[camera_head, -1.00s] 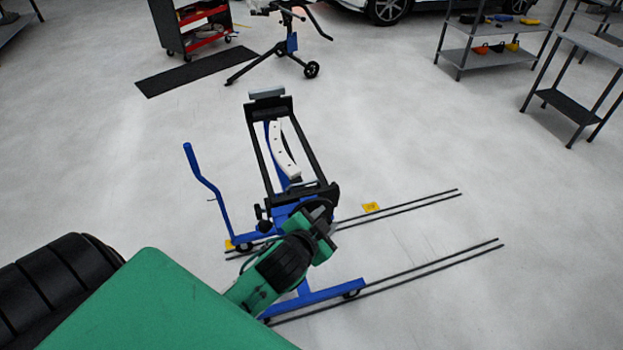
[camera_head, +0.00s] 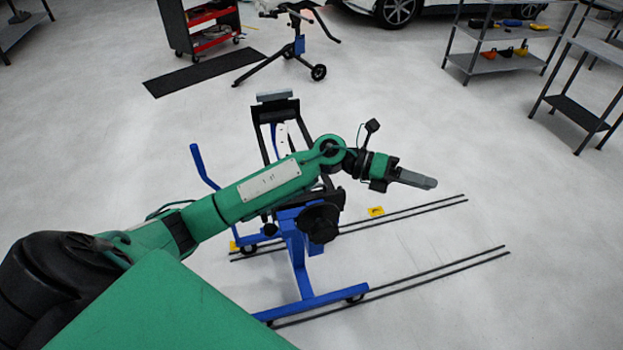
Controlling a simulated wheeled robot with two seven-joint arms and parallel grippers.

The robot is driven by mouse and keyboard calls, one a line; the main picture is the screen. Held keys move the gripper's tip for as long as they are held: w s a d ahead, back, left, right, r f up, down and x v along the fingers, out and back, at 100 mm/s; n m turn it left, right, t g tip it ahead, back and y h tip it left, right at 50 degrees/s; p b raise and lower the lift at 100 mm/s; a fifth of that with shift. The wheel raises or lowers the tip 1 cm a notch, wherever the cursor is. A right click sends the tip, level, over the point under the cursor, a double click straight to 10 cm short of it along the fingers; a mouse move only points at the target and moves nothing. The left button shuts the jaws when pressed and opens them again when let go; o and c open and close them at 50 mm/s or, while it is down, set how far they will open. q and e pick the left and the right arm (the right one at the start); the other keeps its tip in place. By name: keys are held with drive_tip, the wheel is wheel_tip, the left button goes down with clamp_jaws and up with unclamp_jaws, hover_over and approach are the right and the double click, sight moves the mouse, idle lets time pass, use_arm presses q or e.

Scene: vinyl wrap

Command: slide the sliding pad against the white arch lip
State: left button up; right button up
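A white arch (camera_head: 282,138) sits in the black frame of a blue wheeled stand (camera_head: 297,255). Its lower part is hidden behind my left arm. My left gripper (camera_head: 424,181) is to the right of the stand, apart from the arch and pointing right. Its grey fingers show side-on, so I cannot tell whether they are open or shut, or whether a pad is between them. I cannot make out the sliding pad for certain. My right gripper is out of view.
A light grey block (camera_head: 275,96) tops the frame's far end. Dark rails (camera_head: 440,268) lie on the floor, with a yellow marker (camera_head: 376,211) nearby. A tripod stand (camera_head: 297,45), black mat (camera_head: 203,72) and shelves (camera_head: 505,65) stand farther back.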

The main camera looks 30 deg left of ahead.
use_arm(q)
drive_tip(key=w+a+f+m+g+y, duration=0.2)
drive_tip(key=a+f+m+g+y, duration=0.1)
drive_tip(key=a+y, duration=0.15)
drive_tip(key=g+y+p, duration=0.3)
drive_tip(key=y+p, duration=0.2)
drive_tip(key=y, duration=0.5)
hover_over(308, 195)
drive_tip(key=d, duration=0.1)
drive_tip(key=x, duration=0.3)
drive_tip(key=w+a+x, duration=0.1)
drive_tip(key=x, duration=0.7)
drive_tip(key=shift+w+a+f, duration=0.25)
drive_tip(key=shift+w+a, duration=0.15)
drive_tip(key=shift+s+f, duration=0.1)
drive_tip(key=shift+f, duration=0.55)
clamp_jaws()
